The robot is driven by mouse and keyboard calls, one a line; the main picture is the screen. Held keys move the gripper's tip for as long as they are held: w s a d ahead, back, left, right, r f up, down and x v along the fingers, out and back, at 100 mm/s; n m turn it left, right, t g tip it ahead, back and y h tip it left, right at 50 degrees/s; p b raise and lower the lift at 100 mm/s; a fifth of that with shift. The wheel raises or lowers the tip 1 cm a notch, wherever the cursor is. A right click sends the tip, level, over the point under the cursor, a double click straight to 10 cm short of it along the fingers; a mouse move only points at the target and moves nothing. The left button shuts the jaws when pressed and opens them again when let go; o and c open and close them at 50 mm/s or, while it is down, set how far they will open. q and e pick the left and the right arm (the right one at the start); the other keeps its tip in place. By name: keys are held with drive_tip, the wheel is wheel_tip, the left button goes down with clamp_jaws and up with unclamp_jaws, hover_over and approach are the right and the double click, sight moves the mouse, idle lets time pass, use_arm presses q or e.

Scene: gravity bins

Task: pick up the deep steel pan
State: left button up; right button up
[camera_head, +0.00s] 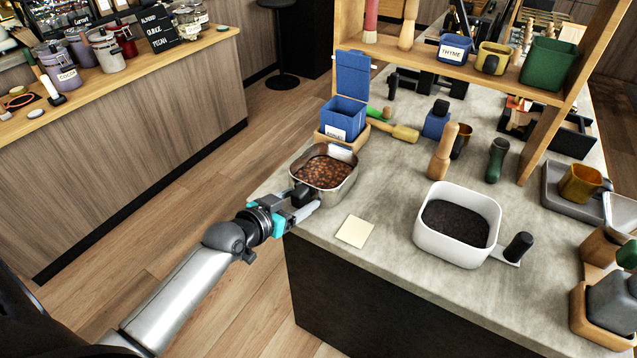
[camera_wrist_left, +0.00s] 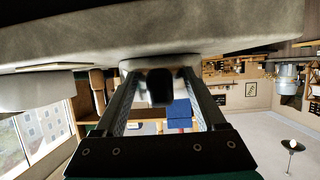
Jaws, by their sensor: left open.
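The deep steel pan (camera_head: 338,192) stands on the counter's left edge, filled with brown beans or nuts. Its short black handle (camera_head: 299,194) points toward my left gripper (camera_head: 304,208). The left gripper is at the pan's near left side, its fingers open around the handle. In the left wrist view, which is turned over, the black handle (camera_wrist_left: 160,88) sits between the two open fingers (camera_wrist_left: 160,79), with the grey pan (camera_wrist_left: 135,64) beyond it. I cannot tell whether either finger touches the handle. My right gripper is out of view.
A blue bin (camera_head: 343,116) on a wooden block stands behind the pan. A yellow note (camera_head: 355,231) and a white bin (camera_head: 428,241) of dark grounds lie to the right. A wooden shelf (camera_head: 440,68) rises behind. Open floor lies left of the counter.

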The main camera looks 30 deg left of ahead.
use_arm(q)
drive_tip(key=shift+c, duration=0.2)
clamp_jaws()
idle(0.3)
idle(0.8)
